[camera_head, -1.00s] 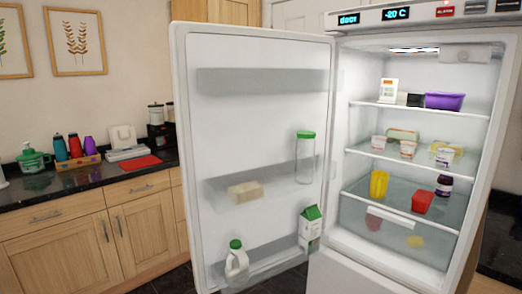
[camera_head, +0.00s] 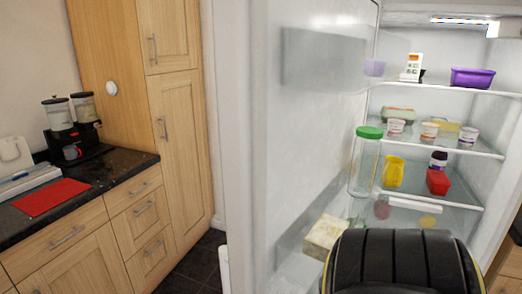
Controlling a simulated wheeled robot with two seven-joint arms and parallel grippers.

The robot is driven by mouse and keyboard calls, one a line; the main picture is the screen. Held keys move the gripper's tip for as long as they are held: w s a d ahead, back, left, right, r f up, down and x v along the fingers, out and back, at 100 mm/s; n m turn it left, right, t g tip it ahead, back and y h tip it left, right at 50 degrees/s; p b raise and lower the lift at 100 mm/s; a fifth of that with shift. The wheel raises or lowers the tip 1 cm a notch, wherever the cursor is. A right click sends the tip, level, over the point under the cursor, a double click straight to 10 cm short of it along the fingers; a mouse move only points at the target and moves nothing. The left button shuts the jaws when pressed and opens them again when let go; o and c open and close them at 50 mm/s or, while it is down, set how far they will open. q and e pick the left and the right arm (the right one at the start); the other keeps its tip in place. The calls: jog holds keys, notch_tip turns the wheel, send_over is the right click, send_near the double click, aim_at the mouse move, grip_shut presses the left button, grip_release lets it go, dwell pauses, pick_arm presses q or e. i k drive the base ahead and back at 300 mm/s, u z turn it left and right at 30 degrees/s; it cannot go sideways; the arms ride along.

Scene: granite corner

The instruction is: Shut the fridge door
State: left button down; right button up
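The white fridge door (camera_head: 262,150) stands open, its edge toward me and its inner side with shelves turned to the right. The door holds a jar with a green lid (camera_head: 365,162) and a pale block (camera_head: 325,236). The lit fridge interior (camera_head: 480,110) is open to view at the right. A dark rounded part of my own body (camera_head: 398,262) fills the bottom right and hides the lower fridge and lower door shelf. Neither gripper can be made out.
Inside the fridge are a purple tub (camera_head: 472,78), a red tub (camera_head: 438,182) and several cups. At the left is a granite counter (camera_head: 110,168) with a red mat (camera_head: 52,197) and two dispensers. A tall wooden cupboard (camera_head: 180,120) stands behind. Dark floor (camera_head: 200,262) shows beside the door.

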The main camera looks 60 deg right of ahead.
aim_at(295, 79)
jog(key=i, duration=1.8)
jog(key=z, duration=3.95)
jog(key=i, duration=0.5)
jog(key=u, duration=0.1)
